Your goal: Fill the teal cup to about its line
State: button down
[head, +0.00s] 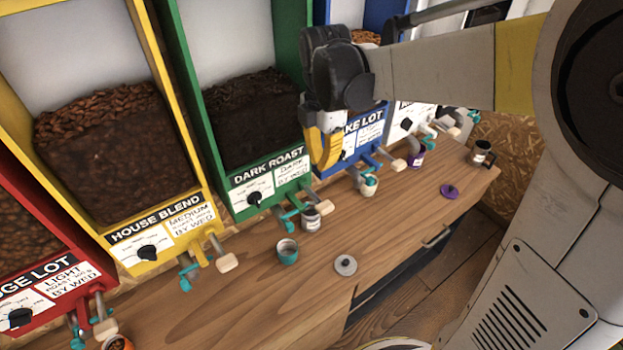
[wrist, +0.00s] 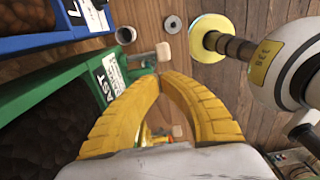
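The teal cup (head: 288,257) stands upright on the wooden counter in the head view, with a pale band at its rim. My gripper (head: 325,165) hangs above the counter by the Dark Roast and blue dispensers, apart from the cup. In the wrist view its yellow fingertips (wrist: 163,77) meet with nothing seen between them. I cannot pick out the teal cup in the wrist view.
A grey labelled cup (head: 311,220) stands by the Dark Roast outlet. A round grey lid (head: 345,265) lies on the counter. A white-and-teal cup (head: 369,186), a purple cup (head: 416,158), a purple lid (head: 450,191) and a dark mug (head: 481,153) are farther right. Wooden-ended handles jut over the counter.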

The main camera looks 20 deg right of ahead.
aim_at(320, 205)
notch_tip(320, 205, down, 14)
jog(key=shift+r, duration=0.1)
dwell(0.4)
jog(key=shift+b, duration=0.35)
